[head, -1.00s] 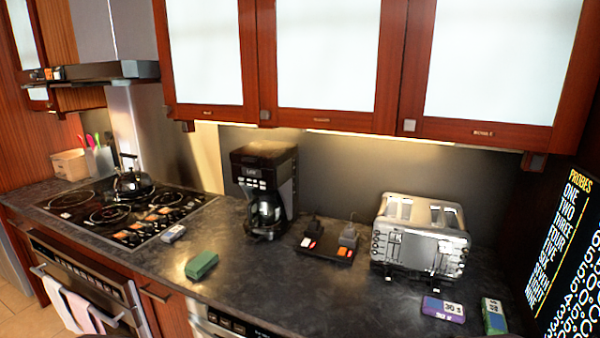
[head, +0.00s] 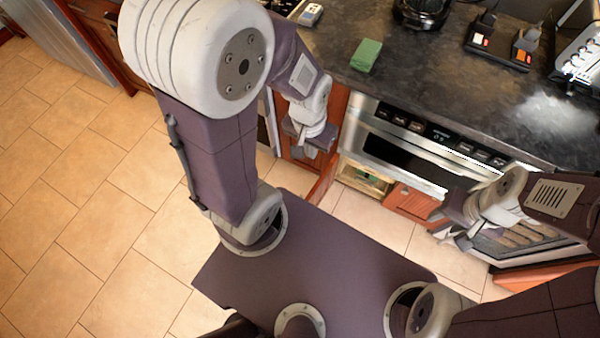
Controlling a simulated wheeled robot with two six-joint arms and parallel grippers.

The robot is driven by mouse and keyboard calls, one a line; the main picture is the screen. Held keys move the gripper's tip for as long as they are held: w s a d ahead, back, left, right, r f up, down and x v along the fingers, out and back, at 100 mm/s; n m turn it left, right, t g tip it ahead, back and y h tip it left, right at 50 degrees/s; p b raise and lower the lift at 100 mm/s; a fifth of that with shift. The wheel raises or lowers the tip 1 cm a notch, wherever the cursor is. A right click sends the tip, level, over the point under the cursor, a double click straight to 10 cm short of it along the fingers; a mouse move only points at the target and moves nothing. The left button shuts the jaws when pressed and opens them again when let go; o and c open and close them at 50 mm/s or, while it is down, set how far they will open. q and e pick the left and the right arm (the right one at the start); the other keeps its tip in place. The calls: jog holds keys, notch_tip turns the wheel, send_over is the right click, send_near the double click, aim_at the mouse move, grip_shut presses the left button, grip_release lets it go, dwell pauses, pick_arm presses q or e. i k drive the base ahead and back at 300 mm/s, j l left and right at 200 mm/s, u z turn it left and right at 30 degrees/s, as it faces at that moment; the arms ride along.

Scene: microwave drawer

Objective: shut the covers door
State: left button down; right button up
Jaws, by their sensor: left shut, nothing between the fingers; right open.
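A low cabinet compartment (head: 364,179) stands open below the microwave drawer, its pale inside showing. A narrow wooden strip (head: 326,184) juts toward me at its left side and looks like an open door seen nearly edge-on; I cannot read a label on it. My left gripper (head: 306,150) is shut and empty, just above and left of this strip; I cannot tell if they touch. My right gripper (head: 452,228) is open and empty, in front of the lower cabinets at right.
The built-in microwave drawer (head: 410,150) is under the dark counter (head: 440,80). A red-brown panel (head: 414,203) is right of the open compartment. A green block (head: 366,55) and a black tray (head: 500,45) lie on the counter. Tiled floor (head: 80,210) is clear at left.

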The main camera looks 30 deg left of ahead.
aim_at(317, 194)
jog(key=k+j+z, duration=0.2)
jog(key=j, duration=0.25)
jog(key=j+z, duration=0.15)
jog(key=j, duration=0.35)
jog(key=k+j+z, duration=0.2)
jog(key=j, duration=0.25)
jog(key=k+j+z, duration=0.15)
jog(key=j, duration=0.25)
jog(key=k+j+z, duration=0.2)
jog(key=j, duration=0.2)
jog(key=i+u, duration=0.35)
jog(key=i, duration=0.1)
